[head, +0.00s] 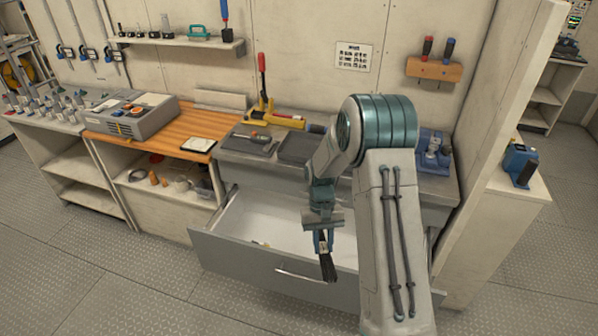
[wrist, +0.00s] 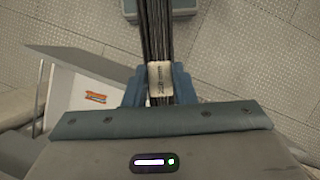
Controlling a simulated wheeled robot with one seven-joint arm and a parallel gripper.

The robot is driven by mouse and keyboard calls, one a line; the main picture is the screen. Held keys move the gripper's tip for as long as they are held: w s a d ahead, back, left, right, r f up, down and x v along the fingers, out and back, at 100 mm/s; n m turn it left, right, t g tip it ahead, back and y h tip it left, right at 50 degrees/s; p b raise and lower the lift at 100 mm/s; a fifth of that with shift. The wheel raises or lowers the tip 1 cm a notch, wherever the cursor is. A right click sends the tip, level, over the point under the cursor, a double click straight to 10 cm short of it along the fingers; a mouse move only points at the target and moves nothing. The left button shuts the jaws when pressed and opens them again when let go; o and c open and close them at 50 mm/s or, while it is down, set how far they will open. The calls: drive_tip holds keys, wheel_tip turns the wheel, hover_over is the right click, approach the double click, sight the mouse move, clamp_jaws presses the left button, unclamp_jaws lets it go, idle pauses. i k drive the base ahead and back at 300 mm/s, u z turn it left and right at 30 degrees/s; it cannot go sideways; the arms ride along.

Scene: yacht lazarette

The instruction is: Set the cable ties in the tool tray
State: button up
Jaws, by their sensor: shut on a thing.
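The cable ties (head: 328,268) are a black bundle hanging below my gripper (head: 322,238), over the front of an open drawer. In the wrist view the bundle (wrist: 156,35) has a white band, and my gripper (wrist: 160,88) is shut around it there. A dark flat tray (head: 239,148) with a screwdriver on it lies on the grey counter behind the drawer. A second dark tray (head: 298,150) lies beside it to the right, partly hidden by my arm. I cannot tell which is the tool tray.
The open drawer (head: 232,254) has a white inside with a small yellowish item (head: 262,244) in it. A yellow tool with a red handle (head: 262,90) stands behind the trays. A blue holder (head: 432,152) sits right of my arm. A wooden-topped bench (head: 150,139) is at left.

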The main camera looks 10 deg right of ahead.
sight(314, 150)
drive_tip(key=u, duration=0.6)
drive_tip(key=k, duration=0.85)
drive_tip(key=u, duration=0.8)
drive_tip(key=i, duration=0.75)
drive_tip(key=z, duration=0.6)
drive_tip(key=i, duration=0.65)
drive_tip(key=z, duration=1.25)
drive_tip(key=i, duration=1.25)
